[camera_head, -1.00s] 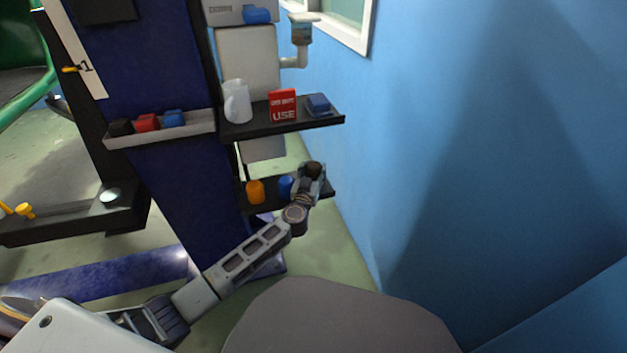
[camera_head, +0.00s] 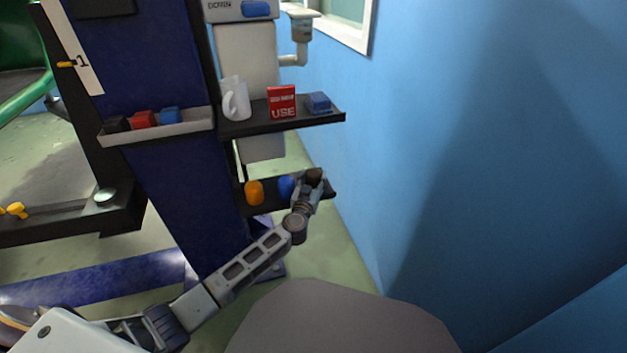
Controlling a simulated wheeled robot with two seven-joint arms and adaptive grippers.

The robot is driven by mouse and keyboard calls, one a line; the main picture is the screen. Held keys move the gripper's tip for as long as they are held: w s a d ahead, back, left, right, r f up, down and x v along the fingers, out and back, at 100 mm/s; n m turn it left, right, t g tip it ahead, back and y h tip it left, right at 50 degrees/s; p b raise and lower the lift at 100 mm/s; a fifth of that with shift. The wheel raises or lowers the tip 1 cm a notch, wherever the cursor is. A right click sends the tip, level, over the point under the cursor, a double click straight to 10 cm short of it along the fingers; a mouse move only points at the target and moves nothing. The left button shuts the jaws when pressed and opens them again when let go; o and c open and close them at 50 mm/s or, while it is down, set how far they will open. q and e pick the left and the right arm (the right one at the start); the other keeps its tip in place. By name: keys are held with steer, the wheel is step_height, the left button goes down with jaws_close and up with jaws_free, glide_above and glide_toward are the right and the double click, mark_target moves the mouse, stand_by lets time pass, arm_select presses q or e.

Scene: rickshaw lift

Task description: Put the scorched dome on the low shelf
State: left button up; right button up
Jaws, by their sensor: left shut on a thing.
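The scorched dome (camera_head: 314,175) is a small dark brown lump at the tip of my left gripper (camera_head: 313,181). The gripper is shut on it and partly hides it. The gripper and dome are at the right end of the low shelf (camera_head: 265,205), a black board low on the blue column. I cannot tell whether the dome touches the shelf. My right gripper is not in view.
On the low shelf stand an orange cylinder (camera_head: 254,191) and a blue one (camera_head: 286,187), close left of my gripper. The upper shelf (camera_head: 255,129) above holds a white jug (camera_head: 235,99), a red box (camera_head: 282,102) and a blue block (camera_head: 318,102). A blue wall (camera_head: 450,150) is at right.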

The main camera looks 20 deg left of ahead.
mark_target(312, 184)
arm_select(q)
steer(key=shift+f, duration=0.1)
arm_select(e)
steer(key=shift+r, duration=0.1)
arm_select(q)
steer(key=o, duration=0.7)
steer(key=shift+s+d+p, duration=0.1)
steer(key=shift+s+p, duration=0.65)
steer(key=shift+s, duration=0.6)
steer(key=shift+s+p, duration=0.55)
steer(key=shift+s, duration=0.7)
steer(key=s+p, duration=0.1)
steer(key=s, duration=0.2)
steer(key=s+p, duration=0.1)
steer(key=s, duration=0.2)
steer(key=shift+s+d+p, duration=0.2)
steer(key=shift+s+p, duration=0.1)
steer(key=shift+s, duration=0.1)
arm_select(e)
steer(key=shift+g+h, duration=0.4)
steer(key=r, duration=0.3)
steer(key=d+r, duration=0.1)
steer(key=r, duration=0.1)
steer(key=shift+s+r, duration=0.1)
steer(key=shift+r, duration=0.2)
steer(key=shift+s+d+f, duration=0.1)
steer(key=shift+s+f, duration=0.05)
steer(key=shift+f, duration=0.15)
